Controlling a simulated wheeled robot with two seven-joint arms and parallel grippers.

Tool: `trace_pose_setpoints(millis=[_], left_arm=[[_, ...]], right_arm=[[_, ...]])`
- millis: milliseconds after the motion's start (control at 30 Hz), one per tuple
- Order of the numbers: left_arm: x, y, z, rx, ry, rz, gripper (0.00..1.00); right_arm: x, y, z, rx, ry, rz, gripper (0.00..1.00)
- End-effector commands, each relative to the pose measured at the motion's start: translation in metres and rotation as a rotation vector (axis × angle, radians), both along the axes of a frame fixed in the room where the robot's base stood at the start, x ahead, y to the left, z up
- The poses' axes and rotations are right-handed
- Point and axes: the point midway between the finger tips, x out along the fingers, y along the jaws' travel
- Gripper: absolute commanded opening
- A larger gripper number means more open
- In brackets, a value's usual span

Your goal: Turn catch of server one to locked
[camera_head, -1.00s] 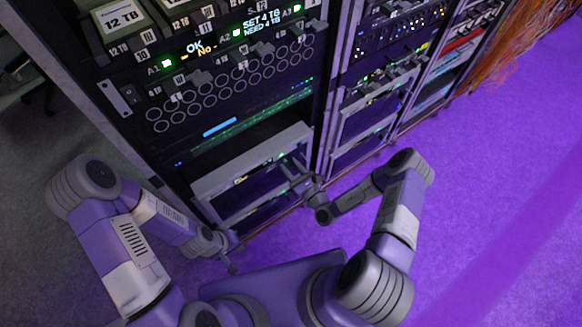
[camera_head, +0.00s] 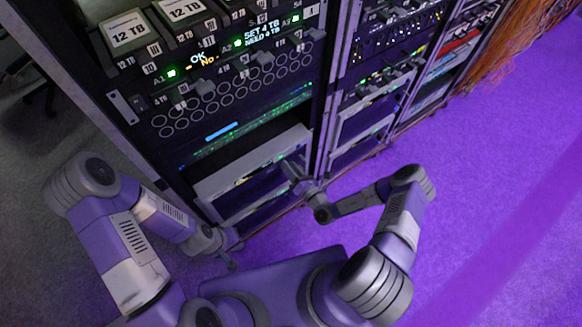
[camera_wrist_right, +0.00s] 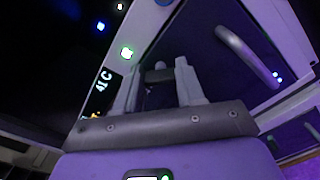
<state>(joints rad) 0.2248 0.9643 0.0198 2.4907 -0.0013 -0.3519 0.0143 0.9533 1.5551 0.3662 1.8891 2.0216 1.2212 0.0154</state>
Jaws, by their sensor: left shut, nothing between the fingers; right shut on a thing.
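A pale-framed server unit (camera_head: 252,163) sits low in the left rack; I cannot read a number on it. My right gripper (camera_head: 290,170) is at the right part of its front. In the right wrist view the fingers (camera_wrist_right: 158,84) are closed around a small dark piece (camera_wrist_right: 159,75), which looks like the catch. The fingers hide part of it, so I cannot tell its setting. My left gripper (camera_head: 232,264) hangs low in front of the rack, shut and empty, apart from the server.
A curved handle (camera_wrist_right: 242,52) stands out from the panel close to my right fingers. Labelled drive units (camera_head: 128,30) fill the rack above. The purple floor (camera_head: 480,210) at the right is clear.

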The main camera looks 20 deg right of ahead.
Motion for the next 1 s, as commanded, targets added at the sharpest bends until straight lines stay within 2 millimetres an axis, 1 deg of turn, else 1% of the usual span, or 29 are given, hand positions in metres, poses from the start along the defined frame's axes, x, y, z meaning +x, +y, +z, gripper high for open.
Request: trace_pose_setpoints(millis=[300, 600, 800, 1000], left_arm=[[0.0000, 0.0001, 0.0048, 0.000, 0.000, 0.000, 0.00], [-0.0001, 0.0000, 0.0054, 0.000, 0.000, 0.000, 0.00], [0.0000, 0.0001, 0.0050, 0.000, 0.000, 0.000, 0.00], [0.0000, 0.0000, 0.0047, 0.000, 0.000, 0.000, 0.00]], right_arm=[[-0.0008, 0.0000, -0.0020, 0.285, 0.107, 0.001, 0.08], [-0.0008, -0.0001, -0.0035, 0.530, 0.198, 0.002, 0.08], [-0.0009, 0.0002, -0.0040, 0.652, 0.242, 0.003, 0.08], [-0.0010, 0.0003, -0.0043, 0.728, 0.271, 0.003, 0.08]])
